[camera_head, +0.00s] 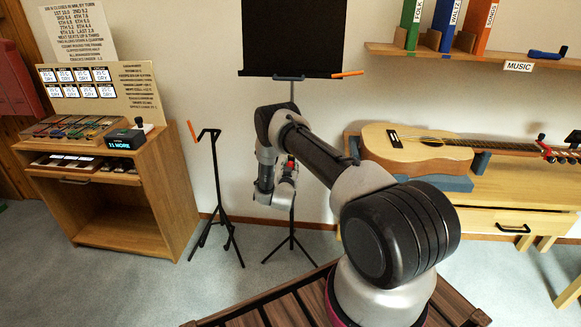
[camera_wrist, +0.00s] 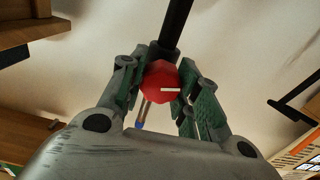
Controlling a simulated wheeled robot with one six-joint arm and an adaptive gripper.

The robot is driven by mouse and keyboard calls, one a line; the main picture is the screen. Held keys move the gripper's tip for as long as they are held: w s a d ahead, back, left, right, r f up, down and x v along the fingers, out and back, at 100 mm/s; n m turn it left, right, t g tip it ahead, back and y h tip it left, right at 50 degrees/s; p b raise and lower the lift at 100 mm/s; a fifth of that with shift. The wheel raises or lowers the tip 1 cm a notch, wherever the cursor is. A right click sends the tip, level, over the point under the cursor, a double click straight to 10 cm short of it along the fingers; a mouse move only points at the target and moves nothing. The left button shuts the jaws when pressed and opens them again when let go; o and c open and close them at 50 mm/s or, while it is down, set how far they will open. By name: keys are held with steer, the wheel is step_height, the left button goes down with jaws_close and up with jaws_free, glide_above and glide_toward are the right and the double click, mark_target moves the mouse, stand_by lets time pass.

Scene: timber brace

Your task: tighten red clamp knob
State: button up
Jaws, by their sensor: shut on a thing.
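The red clamp knob (camera_wrist: 160,82) is a faceted red knob with a white line on its face, in the middle of the wrist view. It sits on a dark pole (camera_wrist: 175,25). My gripper (camera_wrist: 163,85) is shut on the knob, with one green-padded finger on each side. In the head view, a little red of the knob (camera_head: 291,159) shows beside my gripper (camera_head: 284,178), at the stand (camera_head: 292,222) that carries a black board (camera_head: 293,38). My arm hides part of the stand. In the wrist view the white line lies about level.
A second black stand (camera_head: 216,180) stands to the left. A wooden cabinet (camera_head: 150,190) is further left. A guitar (camera_head: 425,146) lies on a wooden bench (camera_head: 500,188) at the right. Carpet (camera_head: 225,280) is clear between the stands and my base.

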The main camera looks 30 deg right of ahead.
steer(key=m, duration=0.5)
steer(key=shift+d+m, duration=0.1)
steer(key=shift+m, duration=0.2)
steer(key=m, duration=1)
steer(key=shift+s+f+m, duration=0.1)
steer(key=shift+f+m, duration=0.05)
steer(key=shift+m, duration=0.25)
steer(key=m, duration=0.4)
steer(key=shift+m, duration=0.3)
steer(key=o, duration=1)
